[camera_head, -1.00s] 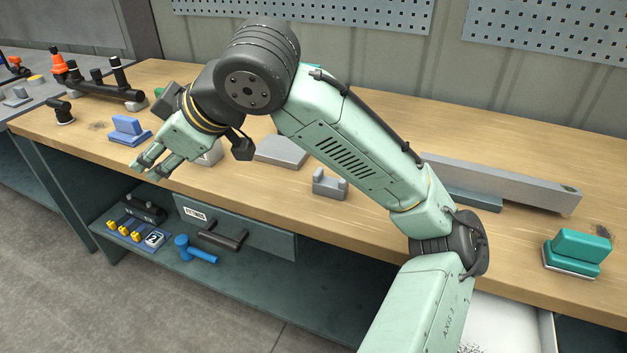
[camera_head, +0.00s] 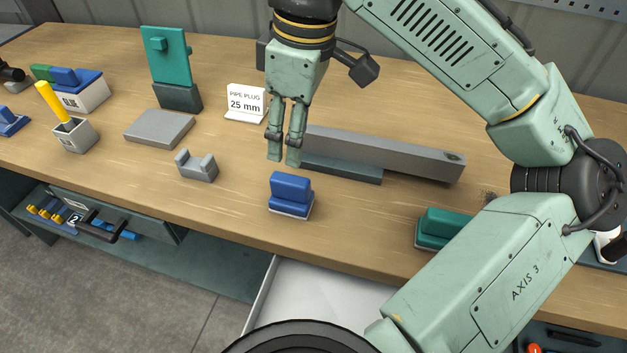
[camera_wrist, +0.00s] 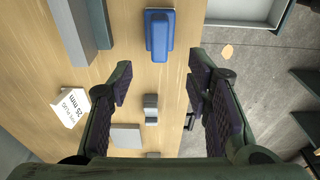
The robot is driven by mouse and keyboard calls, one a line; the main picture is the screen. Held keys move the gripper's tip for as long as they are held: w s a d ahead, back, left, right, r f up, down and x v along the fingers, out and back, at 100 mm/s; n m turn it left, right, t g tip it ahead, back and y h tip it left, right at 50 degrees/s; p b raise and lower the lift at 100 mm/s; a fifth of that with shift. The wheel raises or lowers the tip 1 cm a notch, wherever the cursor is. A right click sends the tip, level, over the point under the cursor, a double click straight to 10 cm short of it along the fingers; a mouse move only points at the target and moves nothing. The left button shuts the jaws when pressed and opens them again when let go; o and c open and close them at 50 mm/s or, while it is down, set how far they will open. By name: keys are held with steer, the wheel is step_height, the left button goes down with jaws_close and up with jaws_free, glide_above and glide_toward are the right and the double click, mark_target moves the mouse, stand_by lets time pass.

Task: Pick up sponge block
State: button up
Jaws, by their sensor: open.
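A blue stepped block (camera_head: 290,192) on a thin pale base sits near the front edge of the bench; it also shows in the wrist view (camera_wrist: 158,35). A similar teal block (camera_head: 446,226) lies to its right, partly behind my arm. I cannot tell for sure which one is the sponge block. My gripper (camera_head: 284,160) points down above the bench, near the blue block and apart from it. In the wrist view my gripper (camera_wrist: 160,76) is open and empty, with the blue block ahead between the lines of the fingers.
A long grey bar (camera_head: 385,153) lies behind the blue block. A grey notched block (camera_head: 196,165) and a flat grey plate (camera_head: 159,129) are to the left. A "PIPE PLUG 25 mm" sign (camera_head: 246,103) stands behind. An open white drawer (camera_head: 315,293) juts out below the bench edge.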

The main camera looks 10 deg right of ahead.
mark_target(290, 179)
steer(key=shift+d+f, duration=0.25)
steer(key=f, duration=0.3)
steer(key=a+f+p, duration=0.1)
steer(key=f, duration=0.6)
steer(key=shift+w+a, duration=0.25)
steer(key=shift+a, duration=0.05)
jaws_close()
